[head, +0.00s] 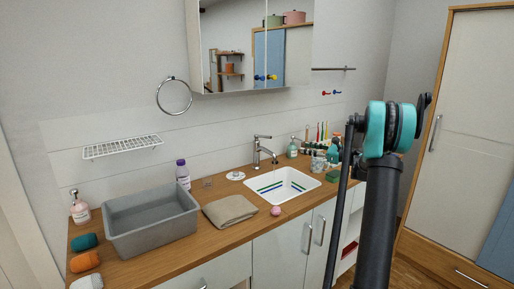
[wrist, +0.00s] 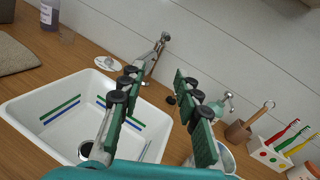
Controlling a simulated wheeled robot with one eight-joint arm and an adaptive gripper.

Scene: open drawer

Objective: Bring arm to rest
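My gripper (wrist: 157,82) shows in the wrist view with its two green-padded fingers spread apart and nothing between them. It is above the white sink (wrist: 35,110) and the wooden counter, with the tap (wrist: 150,58) beyond the fingers. In the head view my arm rises at the right, with a teal joint in front of the right end of the counter. My gripper cannot be made out clearly there. The sink also shows in the head view (head: 262,194).
The counter holds a grey bin (head: 150,226), a folded cloth (head: 229,210), a purple-capped bottle (head: 183,175) and a pink item (head: 276,210). Toothbrushes in a holder (wrist: 270,154) stand right of the gripper. A mirror cabinet (head: 232,50) hangs above. A tall cabinet (head: 465,130) stands right.

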